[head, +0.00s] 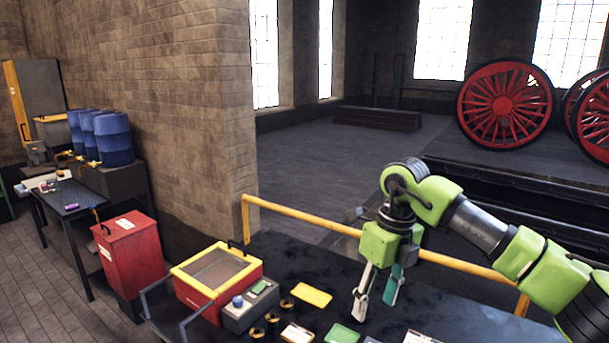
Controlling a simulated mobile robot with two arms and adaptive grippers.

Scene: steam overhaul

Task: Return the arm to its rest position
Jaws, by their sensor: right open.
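My right arm comes in from the lower right, green and grey. Its gripper (375,297) points down above the dark bench (306,258). The gripper is open, with a pale finger and a teal finger apart and nothing between them. It hangs to the right of a yellow card (311,295) and near a green card (342,333). I cannot tell how far the fingertips are above the bench top. My left gripper is not in view.
On the bench stand a red and yellow box (217,271), a grey control box with a blue knob (250,303) and small dark round parts. A yellow rail (300,216) runs behind the bench. A red bin (127,252) and blue drums (112,138) stand left. Open floor lies beyond.

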